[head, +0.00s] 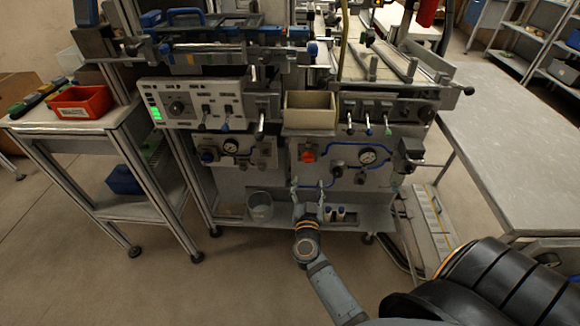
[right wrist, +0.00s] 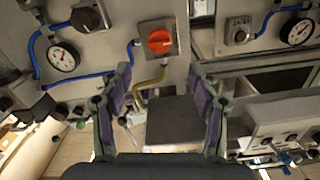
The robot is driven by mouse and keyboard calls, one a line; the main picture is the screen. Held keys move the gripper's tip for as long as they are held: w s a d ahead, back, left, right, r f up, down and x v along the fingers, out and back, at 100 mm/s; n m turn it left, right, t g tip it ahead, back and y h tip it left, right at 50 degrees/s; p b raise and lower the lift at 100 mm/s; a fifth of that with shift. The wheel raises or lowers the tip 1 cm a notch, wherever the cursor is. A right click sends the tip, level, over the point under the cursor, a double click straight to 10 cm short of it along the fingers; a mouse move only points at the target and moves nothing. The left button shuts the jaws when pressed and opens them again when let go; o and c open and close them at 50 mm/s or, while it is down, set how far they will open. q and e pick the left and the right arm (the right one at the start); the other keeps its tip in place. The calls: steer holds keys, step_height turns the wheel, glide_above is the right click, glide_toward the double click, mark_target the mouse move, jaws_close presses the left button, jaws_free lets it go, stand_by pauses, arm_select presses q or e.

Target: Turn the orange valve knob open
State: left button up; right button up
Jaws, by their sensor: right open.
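The orange valve knob (head: 307,156) sits on the lower front panel of the machine, left of a pressure gauge (head: 368,155). In the right wrist view the round orange knob (right wrist: 160,41) is on a square grey plate, with a ridge across its face. My right gripper (head: 307,184) points toward the panel, just below the knob in the head view. In the right wrist view its fingers (right wrist: 160,78) are spread and empty, with the knob centred beyond the tips and not touched. My left gripper is not in view.
Blue tubes (head: 335,168) and black knobs surround the valve. A beige bin (head: 310,111) juts out above it. A bucket (head: 261,207) stands on the lower shelf, left of my right arm. A red tray (head: 81,103) is on the left side table.

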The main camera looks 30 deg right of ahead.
mark_target(308, 161)
steer(key=b+x, duration=0.1)
steer(key=x, duration=0.8)
steer(key=shift+w+d, duration=0.15)
steer(key=shift+w, duration=0.1)
steer(key=shift+w+d, duration=0.25)
steer(key=shift+w, duration=0.15)
steer(key=c, duration=1.2)
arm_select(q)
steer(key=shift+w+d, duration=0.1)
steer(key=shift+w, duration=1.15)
